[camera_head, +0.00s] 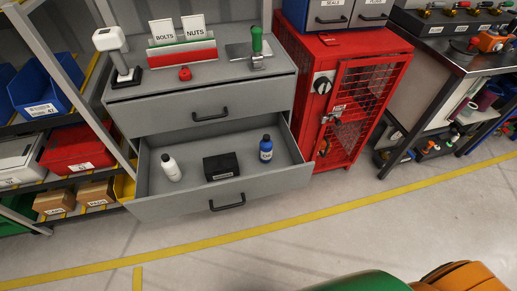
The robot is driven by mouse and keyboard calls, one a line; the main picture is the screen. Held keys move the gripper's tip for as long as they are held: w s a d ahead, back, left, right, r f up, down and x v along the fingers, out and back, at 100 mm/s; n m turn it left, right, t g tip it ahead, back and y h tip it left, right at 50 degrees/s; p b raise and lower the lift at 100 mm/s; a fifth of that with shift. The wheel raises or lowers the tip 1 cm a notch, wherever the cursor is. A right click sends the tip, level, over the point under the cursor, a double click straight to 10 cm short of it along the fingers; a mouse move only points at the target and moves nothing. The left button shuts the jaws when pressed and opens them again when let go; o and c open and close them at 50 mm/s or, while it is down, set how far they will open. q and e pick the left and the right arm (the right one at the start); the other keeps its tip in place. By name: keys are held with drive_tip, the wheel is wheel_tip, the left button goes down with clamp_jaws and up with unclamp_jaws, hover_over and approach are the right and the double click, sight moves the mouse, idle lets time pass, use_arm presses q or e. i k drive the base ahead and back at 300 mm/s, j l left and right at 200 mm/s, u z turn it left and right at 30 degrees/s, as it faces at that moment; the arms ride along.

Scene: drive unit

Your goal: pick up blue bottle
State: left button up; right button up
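The blue bottle (266,150) stands upright in the open lower drawer (170,207) of a grey cabinet, toward the drawer's right end. It has a dark cap and a pale label. A black box (221,165) with a white label sits to its left, apart from it. A white bottle (171,168) with a dark cap stands further left in the same drawer. Neither of my grippers shows in the head view.
The upper drawer (170,120) is shut above the open one. A red mesh-door locker (345,105) stands close to the right, with a workbench (440,62) beyond. Shelves with bins (78,146) stand left. The floor (300,225) before the drawer is clear.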

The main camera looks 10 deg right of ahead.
sight(266, 150)
drive_tip(key=i+l+u, duration=0.25)
drive_tip(key=l+u, duration=0.15)
drive_tip(key=l, duration=0.65)
drive_tip(key=i+l+u, duration=0.15)
drive_tip(key=l+u, duration=0.3)
drive_tip(key=l, duration=0.65)
drive_tip(key=l+u, duration=0.4)
drive_tip(key=l, duration=0.7)
drive_tip(key=k, duration=0.05)
